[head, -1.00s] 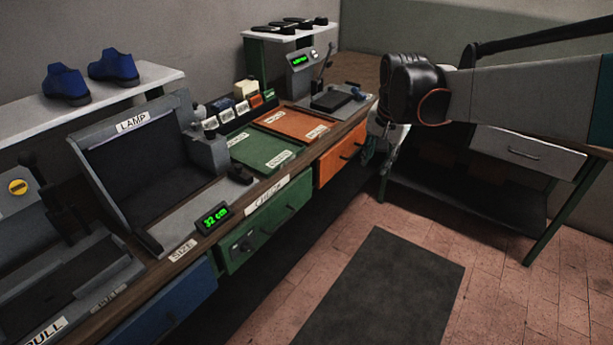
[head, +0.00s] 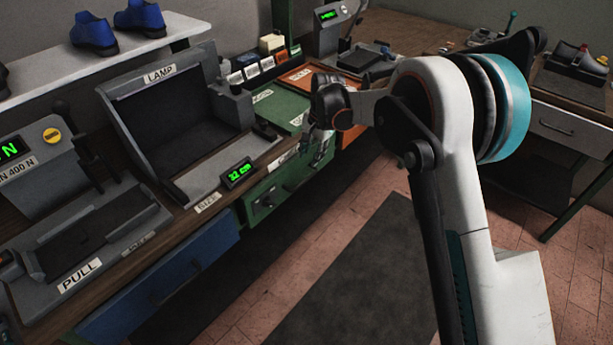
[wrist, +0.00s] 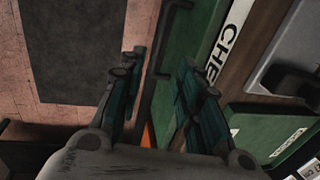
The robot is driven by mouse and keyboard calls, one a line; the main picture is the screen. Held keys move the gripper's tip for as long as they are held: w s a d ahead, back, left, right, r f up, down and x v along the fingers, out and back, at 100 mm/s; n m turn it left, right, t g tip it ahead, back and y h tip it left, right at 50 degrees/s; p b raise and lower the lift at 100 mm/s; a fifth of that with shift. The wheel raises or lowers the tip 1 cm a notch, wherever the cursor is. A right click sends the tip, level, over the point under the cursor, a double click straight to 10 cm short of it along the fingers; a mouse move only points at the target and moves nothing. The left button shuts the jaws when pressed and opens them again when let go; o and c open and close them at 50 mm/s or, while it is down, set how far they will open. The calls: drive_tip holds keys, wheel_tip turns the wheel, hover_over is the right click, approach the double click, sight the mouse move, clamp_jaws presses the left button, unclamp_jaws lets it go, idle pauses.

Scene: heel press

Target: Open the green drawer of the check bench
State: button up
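The green drawer (head: 283,197) of the check bench is below the worktop edge in the head view, and its front looks flush with the bench. In the wrist view my gripper (wrist: 158,75) is open, with teal fingers apart. The dark handle (wrist: 161,45) shows between the fingers against the green front (wrist: 195,35); whether they touch it cannot be told.
The CHECK label (wrist: 230,38) runs along the worktop edge beside the drawer. A blue drawer (head: 165,282) is to the left and an orange drawer (head: 350,133) to the right. A dark mat (head: 345,270) lies on the open tiled floor.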

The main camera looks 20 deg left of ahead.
sight(306, 179)
drive_tip(key=f+b, duration=0.1)
drive_tip(key=f, duration=0.3)
drive_tip(key=a+f+b, duration=0.1)
drive_tip(key=f, duration=0.3)
drive_tip(key=w+a+f+b, duration=0.1)
drive_tip(key=f, duration=0.2)
drive_tip(key=shift+f, duration=0.4)
drive_tip(key=shift+c, duration=0.2)
clamp_jaws()
